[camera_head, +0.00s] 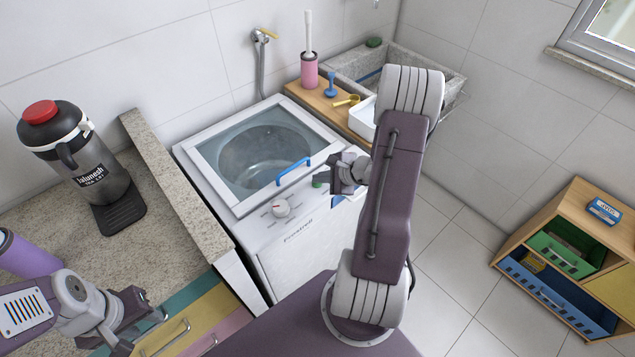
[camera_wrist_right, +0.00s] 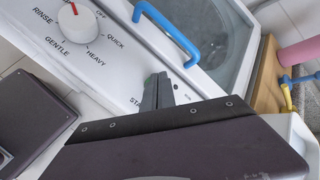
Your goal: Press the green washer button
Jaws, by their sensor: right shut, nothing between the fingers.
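The white washer (camera_head: 292,241) stands in the middle of the head view, with its clear lid down. Its front panel carries a dial (camera_head: 281,208), which also shows in the wrist view (camera_wrist_right: 77,21). My right gripper (camera_head: 333,181) is shut and empty, right beside the button. I cannot tell whether it touches. My left gripper (camera_head: 146,312) is low at the left, over the counter edge.
The blue lid handle (camera_head: 293,171) stands up close to my right gripper. A granite counter (camera_head: 168,178) with a red-capped bottle (camera_head: 81,156) is at the left. A stone sink (camera_head: 446,88) is behind. A wooden cabinet (camera_head: 535,253) stands at the right, with free floor before it.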

